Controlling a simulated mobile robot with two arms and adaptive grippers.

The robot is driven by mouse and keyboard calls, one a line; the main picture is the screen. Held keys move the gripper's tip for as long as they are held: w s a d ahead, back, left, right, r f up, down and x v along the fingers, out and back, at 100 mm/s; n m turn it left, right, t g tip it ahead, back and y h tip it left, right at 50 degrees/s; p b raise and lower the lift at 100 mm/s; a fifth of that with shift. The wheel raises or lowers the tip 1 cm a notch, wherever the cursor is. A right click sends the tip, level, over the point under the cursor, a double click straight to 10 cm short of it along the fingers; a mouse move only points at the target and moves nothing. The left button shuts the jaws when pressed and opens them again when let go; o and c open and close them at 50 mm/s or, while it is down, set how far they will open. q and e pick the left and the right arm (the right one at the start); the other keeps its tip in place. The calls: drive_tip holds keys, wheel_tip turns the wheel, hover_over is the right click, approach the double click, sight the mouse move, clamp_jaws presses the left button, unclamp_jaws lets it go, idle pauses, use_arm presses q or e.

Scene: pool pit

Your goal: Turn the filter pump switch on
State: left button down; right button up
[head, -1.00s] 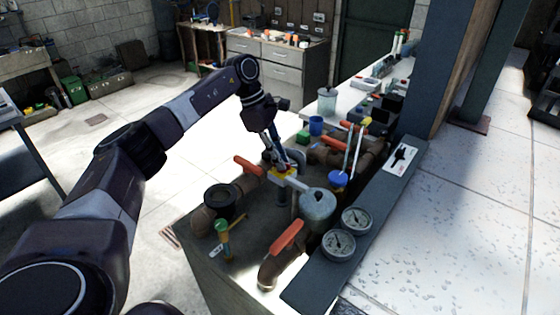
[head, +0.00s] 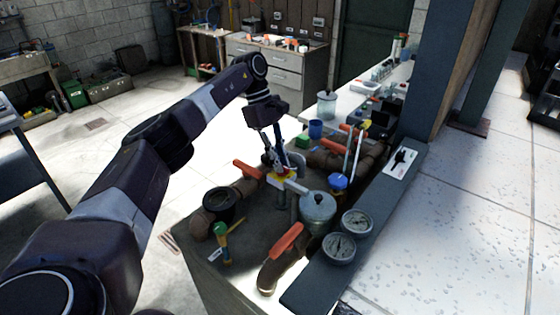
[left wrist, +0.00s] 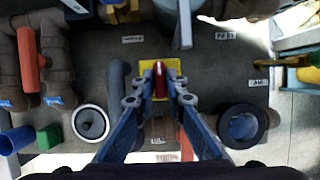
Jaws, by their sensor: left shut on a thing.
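The filter pump switch is a small red lever (left wrist: 160,80) on a yellow plate (left wrist: 175,66), in the upper middle of the left wrist view. In the head view the yellow plate (head: 272,181) sits among the pipes on the bench, left of a grey lidded pot. My left gripper (left wrist: 161,77) has its fingertips on both sides of the red lever and is shut on it. It also shows from above in the head view (head: 277,168). The fingers partly hide the switch there, and its on or off position cannot be told. My right gripper is not in view.
Close around are the grey pot (head: 318,208), an orange-handled valve (head: 287,240), a black-rimmed pipe opening (head: 219,203) and two gauges (head: 339,247). A green-and-yellow tool (head: 224,240) lies at the near left. The floor to the left is open.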

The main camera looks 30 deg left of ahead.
use_arm(q)
drive_tip(key=shift+r, duration=0.1)
drive_tip(key=c, duration=2)
unclamp_jaws()
drive_tip(key=shift+o, duration=0.2)
drive_tip(key=v, duration=0.7)
drive_tip(key=shift+r, duration=0.2)
drive_tip(key=shift+a+r, duration=0.1)
